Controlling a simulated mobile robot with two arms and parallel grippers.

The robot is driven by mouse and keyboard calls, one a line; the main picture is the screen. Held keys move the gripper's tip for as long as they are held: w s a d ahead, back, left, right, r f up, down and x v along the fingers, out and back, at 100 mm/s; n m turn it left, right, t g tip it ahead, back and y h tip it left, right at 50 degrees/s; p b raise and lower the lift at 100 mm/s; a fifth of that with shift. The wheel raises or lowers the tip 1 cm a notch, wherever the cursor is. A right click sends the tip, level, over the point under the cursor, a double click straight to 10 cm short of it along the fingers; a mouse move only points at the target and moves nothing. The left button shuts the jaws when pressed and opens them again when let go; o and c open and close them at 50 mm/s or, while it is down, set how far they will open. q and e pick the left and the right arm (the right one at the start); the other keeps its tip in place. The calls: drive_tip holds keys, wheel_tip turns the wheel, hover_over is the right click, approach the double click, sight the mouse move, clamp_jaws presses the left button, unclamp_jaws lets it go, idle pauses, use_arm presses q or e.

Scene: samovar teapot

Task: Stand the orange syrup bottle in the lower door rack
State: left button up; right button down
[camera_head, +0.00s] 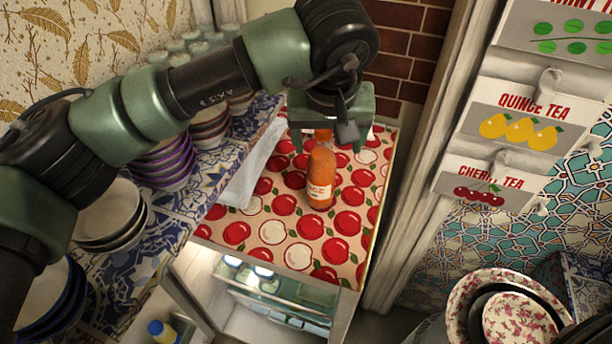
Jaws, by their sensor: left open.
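The orange syrup bottle (320,182) stands upright on the red apple-patterned top of the small fridge, with its label facing me. My left gripper (330,132) is open just above and behind the bottle's body, and its fingers are at either side of the bottle's neck and cap in the picture. I cannot tell whether they touch it. The fridge (280,300) stands open below, its shelves lit. At the lower left, what looks like its open door holds a blue-capped bottle (160,332); the lower door rack cannot be made out. My right gripper is not in view.
A folded light cloth (252,168) lies left of the bottle. Stacked bowls (162,165) and plates (110,215) stand on the blue-tiled counter at left. A post and tea signs (520,112) rise at right. Floral dishes (520,318) sit at lower right.

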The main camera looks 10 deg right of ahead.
sight(322, 161)
use_arm(q)
drive_tip(key=shift+w+a+f, duration=0.15)
drive_tip(key=shift+w+a, duration=0.15)
drive_tip(key=p+x, duration=0.1)
drive_tip(key=x, duration=0.1)
drive_tip(key=shift+w+f+p, duration=0.15)
drive_tip(key=shift+f+p, duration=0.15)
drive_tip(key=shift+f, duration=0.05)
drive_tip(key=p+x, duration=0.1)
drive_tip(key=x, duration=0.1)
drive_tip(key=p+x, duration=0.1)
drive_tip(key=x, duration=0.1)
drive_tip(key=shift+s+a+f+p, duration=0.1)
drive_tip(key=shift+s+a+p, duration=0.1)
drive_tip(key=shift+p, duration=0.1)
drive_tip(key=shift+w+d+f, duration=0.15)
drive_tip(key=shift+f, duration=0.2)
clamp_jaws()
